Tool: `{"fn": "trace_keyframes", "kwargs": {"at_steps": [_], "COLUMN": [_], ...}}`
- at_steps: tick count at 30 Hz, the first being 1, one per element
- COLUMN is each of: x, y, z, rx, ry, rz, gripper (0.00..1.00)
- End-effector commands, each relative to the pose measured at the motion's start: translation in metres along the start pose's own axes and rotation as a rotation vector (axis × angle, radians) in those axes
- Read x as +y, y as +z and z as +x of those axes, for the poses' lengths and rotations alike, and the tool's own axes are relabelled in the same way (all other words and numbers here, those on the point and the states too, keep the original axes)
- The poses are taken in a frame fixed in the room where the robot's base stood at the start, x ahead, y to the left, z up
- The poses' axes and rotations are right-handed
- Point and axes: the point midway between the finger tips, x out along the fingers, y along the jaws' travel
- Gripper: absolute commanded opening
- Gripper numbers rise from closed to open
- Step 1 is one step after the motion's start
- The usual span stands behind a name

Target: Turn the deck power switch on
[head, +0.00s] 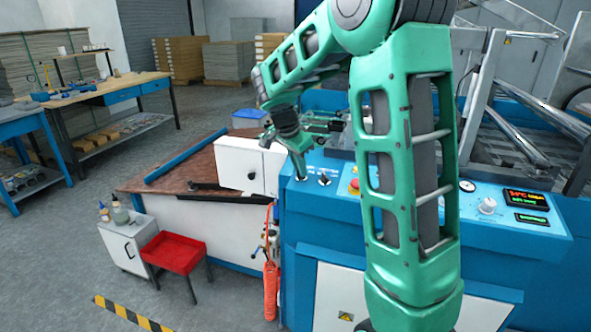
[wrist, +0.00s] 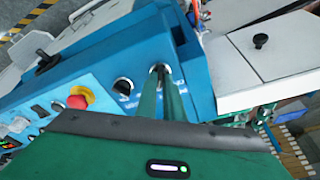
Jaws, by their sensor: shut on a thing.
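My gripper (head: 300,172) reaches down to the left end of the blue control panel (head: 390,205). In the wrist view its narrow green fingers (wrist: 162,82) are shut on a small dark rotary switch (wrist: 156,70), mostly hidden between them. A second black rotary switch with a light rim (wrist: 123,86) sits beside it, untouched; it also shows in the head view (head: 324,180). The white labels by the switches are too small to read, so I cannot tell which is the deck power switch by name, nor the held switch's exact angle.
A red emergency stop on a yellow base (wrist: 77,101) is close by on the panel. A white box (head: 248,163) stands left of the gripper. A dial (head: 487,205) and lit displays (head: 525,198) are at the panel's right. A red stool (head: 173,251) stands on the floor.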

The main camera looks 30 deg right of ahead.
Motion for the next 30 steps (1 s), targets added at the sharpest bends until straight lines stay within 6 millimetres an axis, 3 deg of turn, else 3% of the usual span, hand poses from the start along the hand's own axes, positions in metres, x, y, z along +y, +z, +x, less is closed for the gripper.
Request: {"fn": "trace_keyframes", "kwargs": {"at_steps": [9, 10, 12, 23, 30], "x": [0.004, 0.004, 0.004, 0.006, 0.003], "y": [-0.001, -0.001, -0.001, -0.002, -0.001], "z": [0.005, 0.005, 0.005, 0.004, -0.027], "rx": [0.001, 0.001, 0.000, -0.001, 0.000], "ry": [0.011, 0.011, 0.013, 0.018, 0.005], "rz": [0.004, 0.004, 0.004, 0.005, 0.002], "gripper": [0.00, 0.15, 0.27, 0.27, 0.27]}}
